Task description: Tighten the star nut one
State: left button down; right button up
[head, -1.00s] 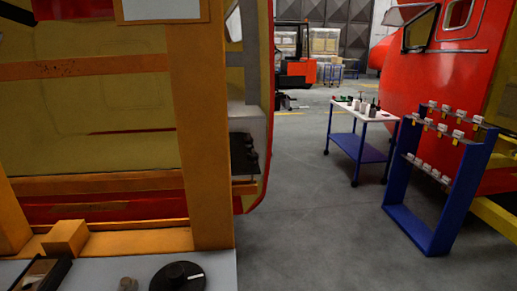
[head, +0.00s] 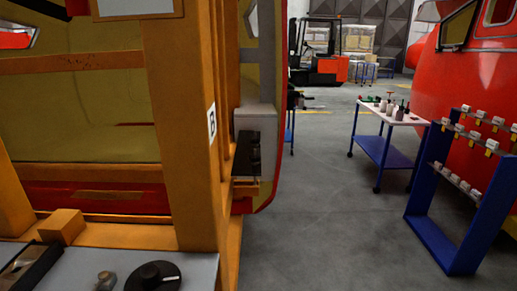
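Neither of my grippers is in view. I cannot make out a star nut for sure. A black round disc with a raised hub (head: 153,277) lies on the grey surface at the bottom left. A small grey-brown knob-like piece (head: 106,281) sits just left of it, partly cut off by the lower edge. A dark fitting (head: 247,152) sits on the far side of the orange frame (head: 185,130); its details are too small to tell.
A blue rack (head: 468,220) with several small clamp-like pieces stands at the right. A white-topped blue cart (head: 407,117) with bottles stands behind it. A red forklift (head: 322,68) is at the back. Grey floor (head: 325,220) between the frame and rack is clear.

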aim_at(254, 141)
jog(key=i+l, duration=0.9)
jog(key=l, duration=0.25)
jog(key=i+l+u, duration=0.1)
jog(key=i+l, duration=0.35)
jog(key=l, duration=0.1)
